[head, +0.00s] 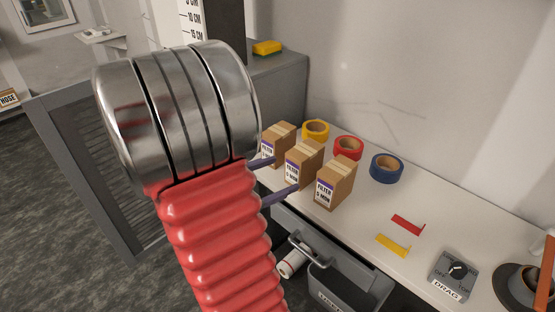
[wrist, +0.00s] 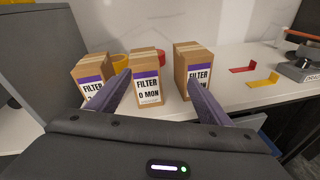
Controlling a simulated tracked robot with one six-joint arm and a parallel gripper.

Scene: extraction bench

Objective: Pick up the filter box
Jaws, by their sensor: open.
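Three brown cardboard filter boxes with white and purple labels stand upright in a row on the bench: the left box (head: 279,142) (wrist: 93,72), the middle box (head: 303,163) (wrist: 147,74) and the right box (head: 336,183) (wrist: 193,67). The middle label reads "FILTER 0 MON" in the wrist view; the fingers partly cover the other two labels there. My gripper (head: 286,173) (wrist: 158,74) is open and empty, its two purple fingers pointing at the row. In the wrist view the middle box shows between the fingertips. Contact cannot be told. The gripper body is hidden in the head view.
Yellow (head: 316,130), red (head: 348,148) and blue (head: 387,167) tape rolls lie behind the boxes. A grey open drawer (head: 345,285) is below the bench front.

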